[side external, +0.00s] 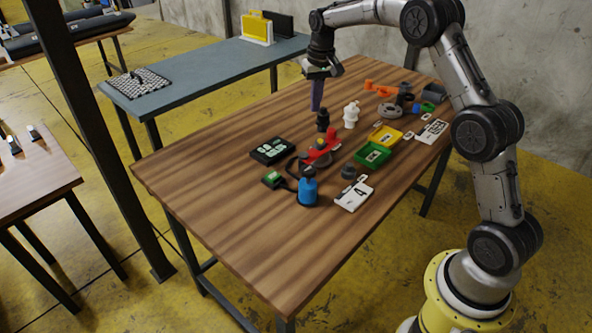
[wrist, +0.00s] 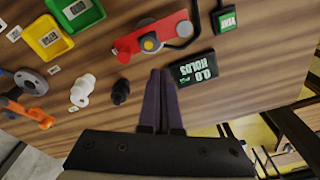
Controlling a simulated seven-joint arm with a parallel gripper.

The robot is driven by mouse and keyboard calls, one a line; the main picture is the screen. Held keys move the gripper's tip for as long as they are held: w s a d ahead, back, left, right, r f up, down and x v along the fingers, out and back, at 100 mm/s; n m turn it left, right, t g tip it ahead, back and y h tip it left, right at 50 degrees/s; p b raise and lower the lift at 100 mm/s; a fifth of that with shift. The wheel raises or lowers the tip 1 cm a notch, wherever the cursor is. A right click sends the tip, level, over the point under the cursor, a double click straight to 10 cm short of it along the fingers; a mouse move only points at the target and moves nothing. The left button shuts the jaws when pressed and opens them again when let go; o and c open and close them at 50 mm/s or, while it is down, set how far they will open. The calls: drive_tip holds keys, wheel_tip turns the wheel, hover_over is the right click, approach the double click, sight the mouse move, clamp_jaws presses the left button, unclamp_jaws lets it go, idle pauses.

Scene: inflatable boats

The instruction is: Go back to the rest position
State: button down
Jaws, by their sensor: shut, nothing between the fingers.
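My gripper (side external: 316,106) hangs above the far half of the wooden table (side external: 215,215), pointing down. In the wrist view its two dark purple fingers (wrist: 160,76) are together with nothing between them. A black fitting (side external: 323,120) stands below the fingertips and a white fitting (side external: 351,114) stands to its right; both also show left of the fingers in the wrist view. The gripper appears apart from all of them.
The table's near left part is clear.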

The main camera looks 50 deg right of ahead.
drive_tip(key=s+a+r+n+t, duration=0.1)
drive_tip(key=s+a+r, duration=0.2)
drive_tip(key=r, duration=0.3)
drive_tip(key=s+a+r+t, duration=0.1)
drive_tip(key=s+a+r, duration=0.2)
drive_tip(key=r, duration=0.3)
drive_tip(key=s+a+r+n+t, duration=0.1)
drive_tip(key=s+a+r, duration=0.2)
drive_tip(key=s, duration=0.3)
drive_tip(key=s+a+r+n+t, duration=0.1)
drive_tip(key=s+a+r, duration=0.25)
drive_tip(key=s, duration=0.25)
drive_tip(key=s+a+f+n, duration=0.1)
drive_tip(key=s+f, duration=0.4)
drive_tip(key=s, duration=0.4)
drive_tip(key=s+a+f+n, duration=0.1)
drive_tip(key=s+a+f, duration=0.1)
drive_tip(key=s+f, duration=0.3)
drive_tip(key=s, duration=0.4)
drive_tip(key=shift+s+a+n+t, duration=0.15)
drive_tip(key=shift+a+n+t, duration=0.1)
drive_tip(key=shift+n+t, duration=0.05)
